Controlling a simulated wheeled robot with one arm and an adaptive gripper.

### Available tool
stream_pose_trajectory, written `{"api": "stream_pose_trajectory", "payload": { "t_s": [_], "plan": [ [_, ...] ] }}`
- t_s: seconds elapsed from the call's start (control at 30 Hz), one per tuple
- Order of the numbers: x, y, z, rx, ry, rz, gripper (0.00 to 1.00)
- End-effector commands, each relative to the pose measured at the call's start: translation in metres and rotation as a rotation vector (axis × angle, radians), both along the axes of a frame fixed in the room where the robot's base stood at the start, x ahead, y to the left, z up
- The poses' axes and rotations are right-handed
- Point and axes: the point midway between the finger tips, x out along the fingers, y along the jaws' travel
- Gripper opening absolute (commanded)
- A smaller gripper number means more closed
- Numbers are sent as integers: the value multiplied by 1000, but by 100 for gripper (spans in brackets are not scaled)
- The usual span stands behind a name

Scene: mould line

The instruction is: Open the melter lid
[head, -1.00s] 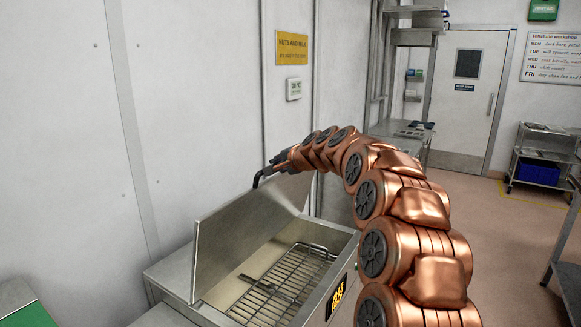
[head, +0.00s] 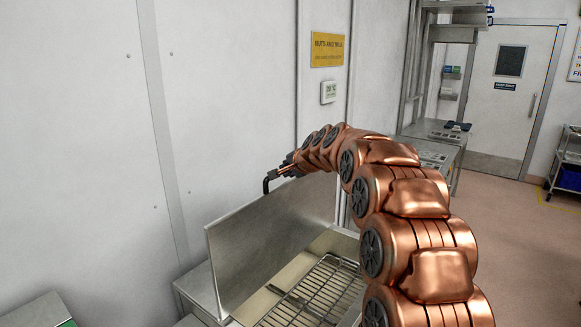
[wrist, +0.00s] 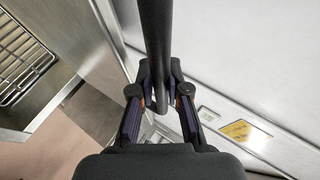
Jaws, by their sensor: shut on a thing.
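The melter lid (head: 268,235) is a flat steel panel standing raised, nearly upright, at the back of the melter. The open melter (head: 345,243) shows a wire rack (head: 318,295) inside. A black bar handle (head: 267,183) sits at the lid's upper edge. My gripper (head: 285,171) is at that handle. In the wrist view the fingers of my gripper (wrist: 160,100) are closed around the dark handle bar (wrist: 157,40), which runs between them. The wire rack (wrist: 18,55) also shows there at the upper left. My arm hides part of the melter's right side.
The white wall (head: 235,90) stands close behind the lid, with a yellow sign (head: 327,51) and a small display (head: 328,92) on it. A steel counter (head: 435,140) stands farther back. Open floor (head: 520,230) lies to the right.

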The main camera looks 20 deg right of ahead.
Motion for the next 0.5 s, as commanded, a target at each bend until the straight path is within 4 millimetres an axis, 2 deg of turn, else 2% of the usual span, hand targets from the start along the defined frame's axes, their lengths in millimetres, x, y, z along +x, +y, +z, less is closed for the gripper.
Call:
{"api": "stream_pose_trajectory", "payload": {
  "t_s": [0.43,0.47,0.5],
  "plan": [
    [0,-1,0,-4,5,-1,0],
    [0,-1,0,-4,5,-1,17],
    [0,-1,0,-4,4,-2,21]
  ]
}}
